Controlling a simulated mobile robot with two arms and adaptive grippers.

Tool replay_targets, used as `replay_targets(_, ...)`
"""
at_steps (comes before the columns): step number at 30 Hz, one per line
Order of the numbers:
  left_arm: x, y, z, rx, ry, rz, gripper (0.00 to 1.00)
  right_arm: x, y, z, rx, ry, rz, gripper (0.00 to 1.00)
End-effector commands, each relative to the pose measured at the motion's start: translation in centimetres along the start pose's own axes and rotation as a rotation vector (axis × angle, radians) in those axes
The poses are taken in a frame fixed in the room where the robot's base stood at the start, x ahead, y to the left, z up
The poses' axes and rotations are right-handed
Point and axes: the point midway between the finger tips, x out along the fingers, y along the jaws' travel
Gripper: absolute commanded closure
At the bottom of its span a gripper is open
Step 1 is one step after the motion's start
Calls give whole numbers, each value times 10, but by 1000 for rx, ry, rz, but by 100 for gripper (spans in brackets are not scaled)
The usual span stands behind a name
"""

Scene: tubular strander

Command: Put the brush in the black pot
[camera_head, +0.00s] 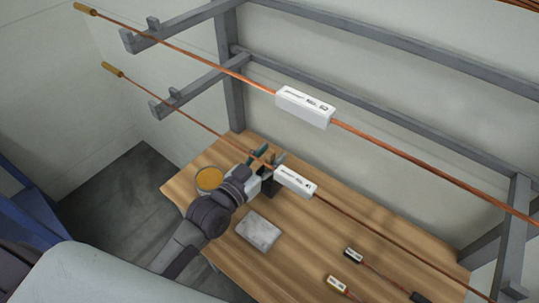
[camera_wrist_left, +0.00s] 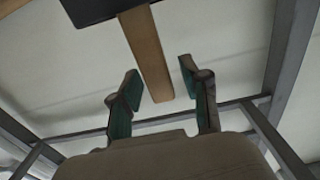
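My left gripper (camera_head: 267,158) reaches over the far left part of the wooden table, with its green-padded fingers apart. In the left wrist view the gripper (camera_wrist_left: 160,82) is open. A flat wooden bar (camera_wrist_left: 147,48), which looks like the brush handle, ends in the gap between the fingertips, with a space on each side. Its other end meets a dark block (camera_wrist_left: 100,8) at the top edge; I cannot tell whether this is the brush's head or the black pot. In the head view the arm and a white label hide much around the gripper, and I cannot make out the pot.
A round tin with orange contents (camera_head: 209,179) stands left of the arm. A grey block (camera_head: 259,231) lies on the table (camera_head: 310,245). Small labelled tools (camera_head: 353,255) lie at right. Copper rods with white tags (camera_head: 305,106) cross above on a grey rack (camera_head: 232,80).

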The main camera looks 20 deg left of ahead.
Motion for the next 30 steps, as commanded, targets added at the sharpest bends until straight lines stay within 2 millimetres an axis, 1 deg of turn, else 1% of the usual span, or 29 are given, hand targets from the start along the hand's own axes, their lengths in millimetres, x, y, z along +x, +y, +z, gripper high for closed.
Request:
replay_targets(5,0,0,-1,0,1,0,54,0,0,1,0,-1,0,48)
replay_targets(7,0,0,-5,0,2,0,54,-2,1,0,0,-1,1,48)
replay_targets(8,-3,0,-2,0,0,0,54,0,1,1,0,-2,1,48)
replay_targets(11,-16,0,0,0,-2,-1,54,3,1,2,0,-2,1,48)
replay_targets(14,-36,0,1,0,-4,1,54,8,2,3,0,-3,2,48)
replay_targets(18,-68,1,1,1,-4,1,54,14,2,4,-1,-4,3,48)
replay_targets(22,-93,1,0,0,-3,1,54,20,2,4,-1,-4,3,48)
replay_targets(24,-103,0,0,1,-3,0,54,21,2,5,-1,-4,3,48)
replay_targets(27,-114,0,-1,1,-1,0,54,23,2,5,-1,-5,3,48)
replay_targets(30,-119,0,-2,0,0,0,54,24,2,5,-1,-5,3,48)
